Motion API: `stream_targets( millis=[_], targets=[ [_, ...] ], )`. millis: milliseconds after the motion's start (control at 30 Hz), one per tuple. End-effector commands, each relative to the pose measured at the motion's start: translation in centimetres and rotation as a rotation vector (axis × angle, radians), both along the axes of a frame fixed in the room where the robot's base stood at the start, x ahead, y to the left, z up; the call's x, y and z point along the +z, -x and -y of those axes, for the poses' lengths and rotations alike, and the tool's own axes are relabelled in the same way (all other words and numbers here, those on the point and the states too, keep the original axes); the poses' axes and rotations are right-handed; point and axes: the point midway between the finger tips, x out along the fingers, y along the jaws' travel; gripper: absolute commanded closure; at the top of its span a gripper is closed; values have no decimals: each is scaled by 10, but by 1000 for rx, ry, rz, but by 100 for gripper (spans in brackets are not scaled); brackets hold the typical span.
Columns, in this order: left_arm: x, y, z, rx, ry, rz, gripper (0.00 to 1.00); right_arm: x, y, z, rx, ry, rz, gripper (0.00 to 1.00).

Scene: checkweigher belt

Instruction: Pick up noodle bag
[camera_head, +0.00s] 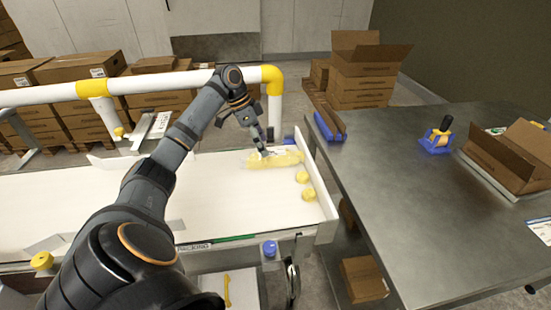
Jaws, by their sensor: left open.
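The noodle bag (285,160) is a pale yellow, partly see-through pack. It lies near the right end of the white belt (120,190), by the end wall. My left arm reaches in from the lower left, and my left gripper (264,152) points down at the bag's left part. Its fingers are open and partly overlap the bag in the picture; I cannot tell whether they touch it. My right gripper is not in view.
Yellow round knobs (308,195) sit along the belt's right end. A steel table (430,200) stands to the right with a blue tape dispenser (437,138) and an open carton (515,155). A white and yellow rail (180,82) runs behind the belt. Cartons are stacked behind.

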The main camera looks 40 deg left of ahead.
Motion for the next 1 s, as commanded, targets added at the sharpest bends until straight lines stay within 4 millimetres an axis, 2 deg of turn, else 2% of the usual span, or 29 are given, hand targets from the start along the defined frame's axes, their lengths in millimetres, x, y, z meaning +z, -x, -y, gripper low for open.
stream_targets(
  millis=[133, 267, 500, 700, 767, 1000],
  targets=[
    [-3, -1, 2, 0, 0, 0, 19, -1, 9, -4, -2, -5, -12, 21],
    [-11, -2, 6, -2, 1, -2, 19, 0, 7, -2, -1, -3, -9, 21],
    [-46, -8, 21, 0, 2, -2, 19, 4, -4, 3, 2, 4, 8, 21],
    [-50, -9, 22, 0, 1, 1, 19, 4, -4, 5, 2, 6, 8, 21],
    [-50, -9, 22, 0, 0, 0, 25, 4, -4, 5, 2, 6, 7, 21],
    [-49, -9, 22, 0, 0, 0, 57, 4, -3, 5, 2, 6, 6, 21]
  ],
)
